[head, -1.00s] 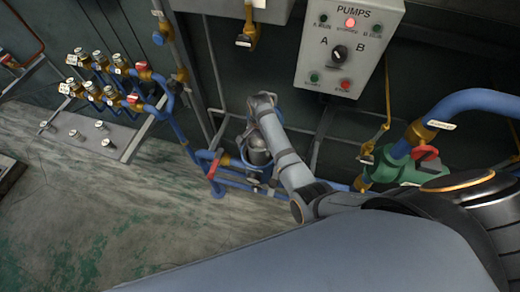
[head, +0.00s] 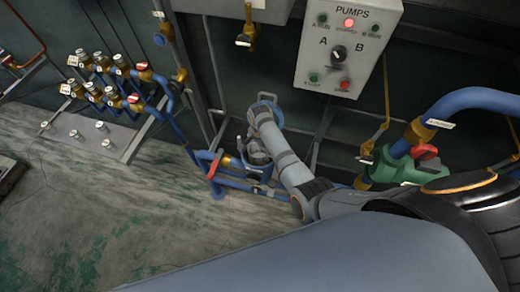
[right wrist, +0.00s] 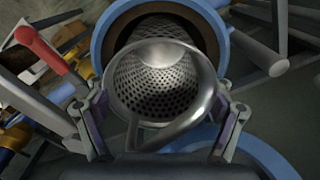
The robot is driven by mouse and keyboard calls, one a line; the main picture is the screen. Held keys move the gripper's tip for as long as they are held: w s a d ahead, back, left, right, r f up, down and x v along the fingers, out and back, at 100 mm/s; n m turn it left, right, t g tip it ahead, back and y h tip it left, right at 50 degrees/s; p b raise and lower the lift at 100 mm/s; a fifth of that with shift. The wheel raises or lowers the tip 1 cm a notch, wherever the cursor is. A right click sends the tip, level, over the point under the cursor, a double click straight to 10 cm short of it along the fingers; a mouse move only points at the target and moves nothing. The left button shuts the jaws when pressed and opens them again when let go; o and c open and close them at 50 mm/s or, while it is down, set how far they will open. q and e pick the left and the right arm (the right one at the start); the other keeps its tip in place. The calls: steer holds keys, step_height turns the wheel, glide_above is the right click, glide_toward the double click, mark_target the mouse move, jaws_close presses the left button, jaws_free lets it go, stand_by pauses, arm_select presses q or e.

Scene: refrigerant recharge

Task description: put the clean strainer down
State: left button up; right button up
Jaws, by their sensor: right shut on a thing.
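My right gripper (right wrist: 163,118) is shut on the strainer (right wrist: 160,85), a shiny metal basket with a perforated wall and a solid rim. A finger shows on each side of the rim, and a grey bar crosses the lower part of the basket. Behind the strainer is the round mouth of a blue-rimmed housing (right wrist: 103,45), dark and brownish inside. I cannot tell whether the basket reaches into it. In the head view my right gripper (head: 256,153) is small and partly hidden by my arm, low by the blue pipework. My left gripper is not in view.
Blue pipes with a red-handled valve (head: 214,167) stand just left of my right gripper. The pump control box (head: 348,45) hangs above. A valve manifold (head: 110,80) stands at left; the floor before it is clear.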

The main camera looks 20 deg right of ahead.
steer(key=o, duration=0.8)
steer(key=shift+s+f, duration=0.3)
steer(key=shift+o, duration=1.4)
steer(key=shift+f, duration=0.1)
steer(key=shift+o, duration=0.6)
steer(key=shift+w+f, duration=0.15)
steer(key=shift+w, duration=0.15)
step_height(320, 180, up, 14)
steer(key=shift+f, duration=0.2)
